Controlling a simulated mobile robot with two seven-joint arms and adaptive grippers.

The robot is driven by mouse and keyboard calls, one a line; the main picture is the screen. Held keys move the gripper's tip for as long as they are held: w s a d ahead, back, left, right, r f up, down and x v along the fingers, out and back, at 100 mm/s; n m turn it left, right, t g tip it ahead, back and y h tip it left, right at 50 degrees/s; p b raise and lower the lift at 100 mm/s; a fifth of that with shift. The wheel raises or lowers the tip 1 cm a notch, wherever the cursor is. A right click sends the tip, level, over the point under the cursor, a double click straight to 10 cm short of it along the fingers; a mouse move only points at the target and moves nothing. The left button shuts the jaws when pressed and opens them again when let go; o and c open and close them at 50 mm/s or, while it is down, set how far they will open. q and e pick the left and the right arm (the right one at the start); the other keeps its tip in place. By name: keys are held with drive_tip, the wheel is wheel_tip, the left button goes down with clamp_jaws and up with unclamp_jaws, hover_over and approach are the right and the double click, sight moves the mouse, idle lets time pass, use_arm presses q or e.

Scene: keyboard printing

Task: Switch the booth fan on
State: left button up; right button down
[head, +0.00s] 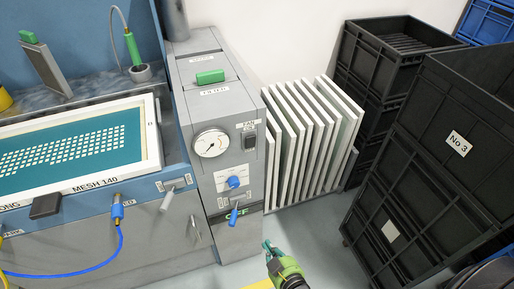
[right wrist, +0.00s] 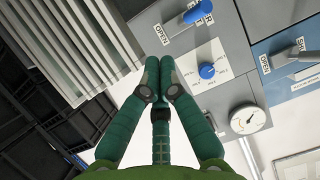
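The fan switch (head: 249,140) is a small dark rocker under a FAN label on the front of the grey cabinet (head: 208,110). It is to the right of the round gauge (head: 211,143); its on or off position is too small to tell. My right gripper (head: 268,247) is at the bottom of the head view, below and apart from the switch. In the right wrist view its green fingers (right wrist: 160,64) have their tips together with nothing between them. The switch does not show there. My left gripper is not in view.
A blue knob (head: 233,182) and a blue-handled valve (head: 234,214) are below the gauge. White-edged panels (head: 310,130) stand in a rack to the right of the cabinet. Black crates (head: 425,165) are stacked farther right. A framed screen (head: 75,145) lies in the blue booth at left.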

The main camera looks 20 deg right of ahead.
sight(255, 137)
drive_tip(key=w+d+r+t, duration=0.1)
drive_tip(key=r+t, duration=0.1)
drive_tip(key=r, duration=0.5)
drive_tip(key=w+r+t, duration=0.1)
drive_tip(key=r+t, duration=0.1)
drive_tip(key=r, duration=0.6)
drive_tip(key=w+d+r+t+h, duration=0.1)
drive_tip(key=r+t, duration=0.1)
drive_tip(key=r, duration=0.6)
drive_tip(key=shift+w+d+m+t, duration=0.25)
drive_tip(key=shift+d+m+t, duration=0.05)
drive_tip(key=shift+m, duration=0.1)
drive_tip(key=w+p, duration=0.1)
drive_tip(key=w, duration=0.3)
drive_tip(key=w+r+p, duration=0.1)
drive_tip(key=w, duration=0.4)
drive_tip(key=w+r+p, duration=0.1)
drive_tip(key=w, duration=0.4)
drive_tip(key=shift+a+r, duration=0.15)
drive_tip(key=shift+a, duration=0.1)
drive_tip(key=shift+s, duration=0.1)
drive_tip(key=shift+w+r, duration=0.3)
drive_tip(key=shift+w, duration=0.05)
